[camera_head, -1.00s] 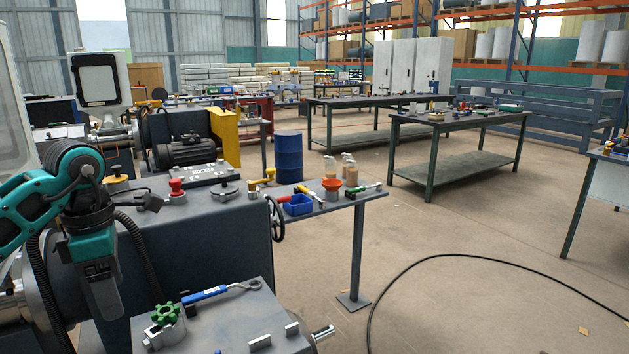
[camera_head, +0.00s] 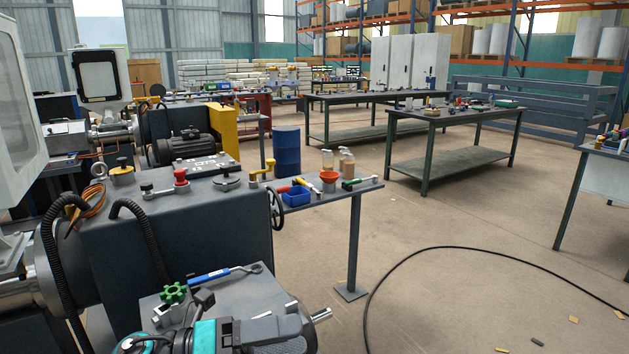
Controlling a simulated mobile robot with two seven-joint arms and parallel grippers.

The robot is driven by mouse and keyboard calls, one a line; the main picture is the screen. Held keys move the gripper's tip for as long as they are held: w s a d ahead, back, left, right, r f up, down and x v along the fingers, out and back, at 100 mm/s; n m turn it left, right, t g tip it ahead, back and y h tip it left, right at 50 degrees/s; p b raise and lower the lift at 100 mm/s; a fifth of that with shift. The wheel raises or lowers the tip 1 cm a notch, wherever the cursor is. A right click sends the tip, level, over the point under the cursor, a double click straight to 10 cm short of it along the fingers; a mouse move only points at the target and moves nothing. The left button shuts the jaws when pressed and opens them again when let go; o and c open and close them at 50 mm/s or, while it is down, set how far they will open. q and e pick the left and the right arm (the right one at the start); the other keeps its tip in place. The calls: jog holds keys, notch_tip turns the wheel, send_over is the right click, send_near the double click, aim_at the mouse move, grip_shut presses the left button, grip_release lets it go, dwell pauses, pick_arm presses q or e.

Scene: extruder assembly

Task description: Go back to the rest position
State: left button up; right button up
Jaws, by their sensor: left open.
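My left gripper (camera_head: 300,335) shows at the bottom edge, low over the grey machine's front block (camera_head: 235,290). Its grey fingers point to the right, with the teal wrist behind them to the left. The jaws are open, and I see nothing held between them. The lower part of the gripper is cut off by the picture edge. I cannot tell whether it touches the block. My right gripper is not in view.
A green knob (camera_head: 174,292) and a blue-handled wrench (camera_head: 210,275) lie close to my left arm. Behind is the machine top with a red knob (camera_head: 180,177). A black cable (camera_head: 440,252) curves across open floor at right.

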pick_arm(q)
jog(key=w+a+f+n+t+y, duration=0.1)
jog(key=a+f+n+t+y, duration=0.5)
jog(key=n, duration=0.7)
jog(key=a+f+n+t+y, duration=0.2)
jog(key=f+n+t+y, duration=0.2)
jog(key=n+t, duration=0.65)
jog(key=s+a+f+n+g+y, duration=0.2)
jog(key=s+f+n+g+y, duration=0.1)
jog(key=s+f+n, duration=0.3)
jog(key=s+a+f+n+g+y, duration=0.3)
jog(key=s+f+n+g, duration=0.2)
jog(key=f, duration=0.5)
jog(key=shift+s+a+f+n+y, duration=0.25)
jog(key=shift+s+f+n+y, duration=0.15)
jog(key=shift+s+n, duration=0.35)
jog(key=shift+w, duration=0.1)
